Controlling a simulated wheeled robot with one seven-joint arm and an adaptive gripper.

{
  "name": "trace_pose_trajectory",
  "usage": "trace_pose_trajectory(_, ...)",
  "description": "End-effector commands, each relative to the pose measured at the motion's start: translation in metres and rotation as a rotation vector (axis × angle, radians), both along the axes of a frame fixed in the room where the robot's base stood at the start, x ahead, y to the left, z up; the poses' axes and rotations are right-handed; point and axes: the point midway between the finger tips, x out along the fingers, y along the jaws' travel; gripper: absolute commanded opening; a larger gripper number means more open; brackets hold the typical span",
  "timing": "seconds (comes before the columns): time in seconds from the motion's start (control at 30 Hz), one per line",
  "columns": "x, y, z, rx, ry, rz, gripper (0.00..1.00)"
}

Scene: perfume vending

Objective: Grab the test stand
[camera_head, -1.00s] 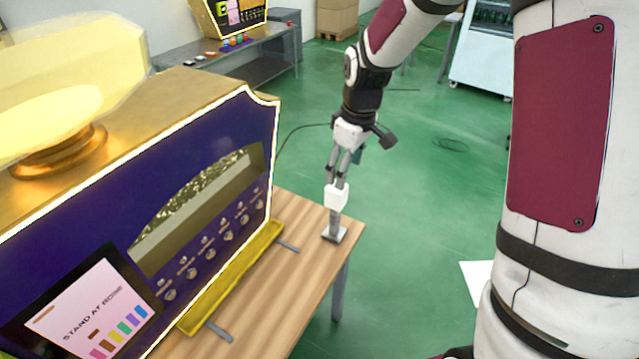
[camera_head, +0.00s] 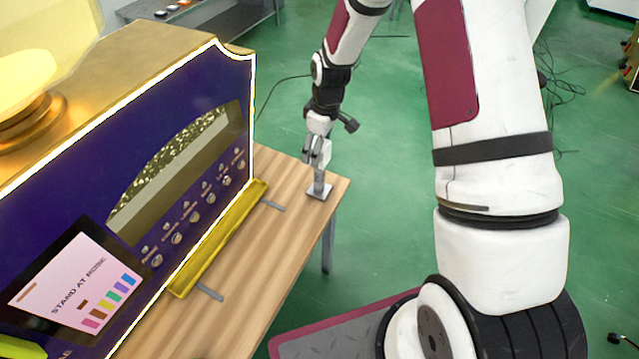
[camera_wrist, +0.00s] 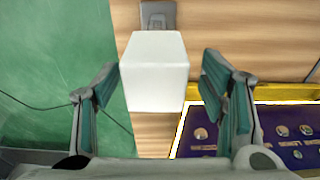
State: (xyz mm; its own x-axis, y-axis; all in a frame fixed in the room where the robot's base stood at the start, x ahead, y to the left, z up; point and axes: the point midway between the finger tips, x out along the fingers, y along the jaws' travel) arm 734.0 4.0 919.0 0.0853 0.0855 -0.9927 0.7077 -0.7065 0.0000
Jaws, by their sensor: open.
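The test stand (camera_head: 320,190) stands upright near the far right corner of the wooden table. It has a flat grey base, a short post and a white block on top. My gripper (camera_head: 318,152) points down over it, and its fingers partly cover the white block in the head view. In the wrist view the white block (camera_wrist: 154,70) lies between my two open fingers, with a visible gap on each side. The grey base (camera_wrist: 158,14) shows beyond the block in that view. The fingers do not appear closed on anything.
A purple and gold perfume vending machine (camera_head: 190,150) fills the left of the table. Its yellow ledge (camera_head: 220,240) runs along its front. Bare wooden table top (camera_head: 255,265) lies between the ledge and the table edge. Green floor is beyond.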

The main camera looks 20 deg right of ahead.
Motion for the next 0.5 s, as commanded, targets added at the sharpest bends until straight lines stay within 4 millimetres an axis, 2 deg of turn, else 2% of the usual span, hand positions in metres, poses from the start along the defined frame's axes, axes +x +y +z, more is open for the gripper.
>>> trace_pose_trajectory(0.3, 0.004, 0.000, -0.037, 0.000, 0.003, -0.002, 0.65)
trace_pose_trajectory(0.5, 0.007, 0.001, -0.050, 0.000, 0.000, -0.001, 0.65)
